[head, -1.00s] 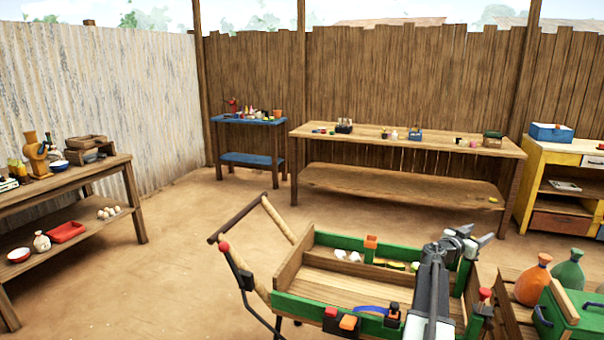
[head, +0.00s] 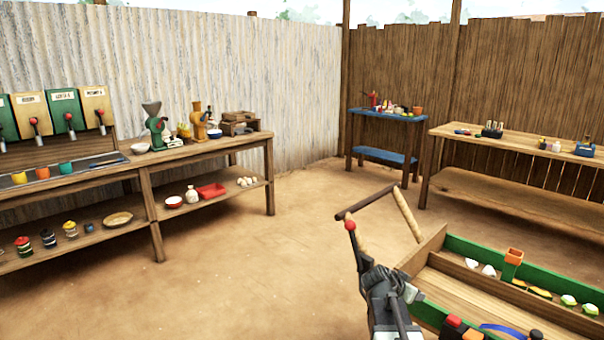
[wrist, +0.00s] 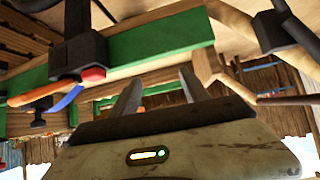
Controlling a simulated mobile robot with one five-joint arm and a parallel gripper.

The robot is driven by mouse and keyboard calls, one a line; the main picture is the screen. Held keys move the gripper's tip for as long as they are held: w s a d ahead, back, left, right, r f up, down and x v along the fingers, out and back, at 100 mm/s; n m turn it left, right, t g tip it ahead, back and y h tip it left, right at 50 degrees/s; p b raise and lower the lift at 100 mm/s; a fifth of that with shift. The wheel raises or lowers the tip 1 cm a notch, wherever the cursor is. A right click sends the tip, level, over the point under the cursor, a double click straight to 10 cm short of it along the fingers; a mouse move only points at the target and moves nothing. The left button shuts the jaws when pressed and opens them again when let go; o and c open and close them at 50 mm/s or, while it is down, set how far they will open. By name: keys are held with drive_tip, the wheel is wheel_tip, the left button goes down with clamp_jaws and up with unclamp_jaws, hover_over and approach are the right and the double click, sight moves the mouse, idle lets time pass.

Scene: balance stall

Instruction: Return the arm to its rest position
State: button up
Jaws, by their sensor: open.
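My arm (head: 385,290) shows at the bottom of the head view, over the left end of a wooden cart with green sides (head: 480,262). In the wrist view my gripper (wrist: 160,80) has its two fingers apart with nothing between them. The cart's green rail (wrist: 160,40) is close beyond the fingertips; I cannot tell whether they touch it. In the head view the fingertips are hard to make out against the arm.
The cart holds an orange block (head: 513,257), white pieces and green-yellow items. A long bench (head: 205,160) lines the left wall, a blue table (head: 388,114) the back. Floor between is clear.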

drive_tip(key=s+a+f+n+g+y, duration=0.3)
drive_tip(key=s+a+f+n+y, duration=0.4)
drive_tip(key=a, duration=0.5)
drive_tip(key=s+a+f+n+g+y, duration=0.2)
drive_tip(key=s+a+f+n+g, duration=0.15)
drive_tip(key=s+a, duration=0.7)
wheel_tip(320, 180, up, 25)
drive_tip(key=w+a+p, duration=0.1)
drive_tip(key=p, duration=2.3)
drive_tip(key=shift+w+r+n+p, duration=0.2)
drive_tip(key=shift+w+n+p, duration=0.1)
drive_tip(key=shift+n+p, duration=0.1)
drive_tip(key=shift+a+f+t, duration=0.1)
drive_tip(key=shift+t, duration=0.15)
